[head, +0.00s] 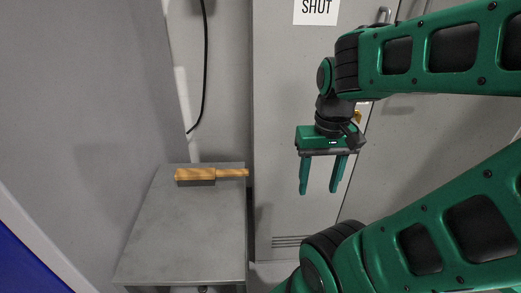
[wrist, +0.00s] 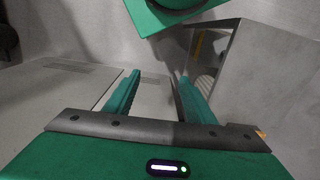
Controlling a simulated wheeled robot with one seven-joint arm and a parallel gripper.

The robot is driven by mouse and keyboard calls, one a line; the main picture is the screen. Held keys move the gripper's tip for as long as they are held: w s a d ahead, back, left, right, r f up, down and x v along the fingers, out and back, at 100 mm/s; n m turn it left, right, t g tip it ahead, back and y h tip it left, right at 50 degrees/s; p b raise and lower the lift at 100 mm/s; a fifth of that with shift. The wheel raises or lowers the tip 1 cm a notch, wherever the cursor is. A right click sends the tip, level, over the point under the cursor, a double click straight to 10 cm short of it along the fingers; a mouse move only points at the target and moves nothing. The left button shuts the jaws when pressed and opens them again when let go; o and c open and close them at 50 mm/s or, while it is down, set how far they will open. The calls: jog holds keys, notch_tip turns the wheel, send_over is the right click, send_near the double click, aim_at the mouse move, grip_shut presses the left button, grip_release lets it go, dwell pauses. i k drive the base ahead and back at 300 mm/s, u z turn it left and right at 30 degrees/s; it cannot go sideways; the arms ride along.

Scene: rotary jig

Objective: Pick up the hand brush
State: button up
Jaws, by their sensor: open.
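The hand brush (head: 196,175) has a wooden block and a thin wooden handle. In the head view it lies near the far edge of a grey table, with its handle pointing right and reaching the table's right edge. My gripper (head: 320,190) hangs to the right of the brush in front of a grey cabinet door, fingers pointing down. It is open and empty, apart from the brush. The wrist view shows the two green fingers (wrist: 155,95) spread with nothing between them. I cannot make out the brush in the wrist view.
The grey table (head: 185,235) has a bare top in front of the brush. A grey wall (head: 80,100) stands close on its left. A grey cabinet door (head: 290,100) with a "SHUT" sign (head: 316,10) is behind my gripper. A black cable (head: 204,70) hangs behind the table.

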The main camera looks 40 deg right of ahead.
aim_at(203, 177)
jog(key=z, duration=0.65)
jog(key=k, duration=0.95)
jog(key=u, duration=0.7)
jog(key=i, duration=1)
jog(key=z, duration=0.05)
